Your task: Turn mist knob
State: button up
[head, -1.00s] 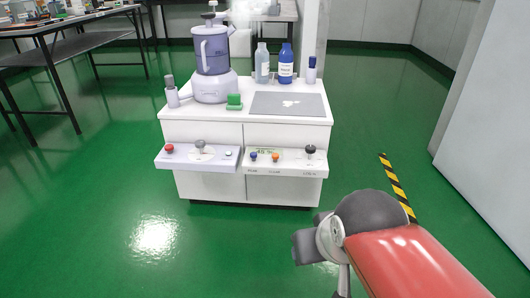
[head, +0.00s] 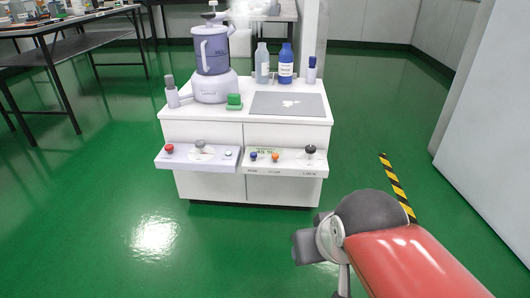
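A white bench unit stands ahead with two sloping control panels on its front. The left panel (head: 222,163) carries a red button (head: 169,148), a grey knob (head: 200,145) and a white button (head: 228,154). The right panel (head: 300,168) carries a blue button (head: 253,156), an orange button (head: 276,157), a small greenish display (head: 266,150) and a black knob (head: 310,150). The labels are too small to tell which knob is for mist. A whitish mist plume (head: 256,12) shows above the bench.
On the bench top are a lilac processor-like machine (head: 213,60), a green block (head: 234,101), a grey mat (head: 289,104), a grey bottle (head: 262,65) and a blue bottle (head: 286,66). Green floor is clear in front. A dark table (head: 70,24) stands left; a white wall is right.

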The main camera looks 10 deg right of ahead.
aim_at(200, 144)
jog(key=i+u, duration=0.15)
jog(key=i, duration=0.85)
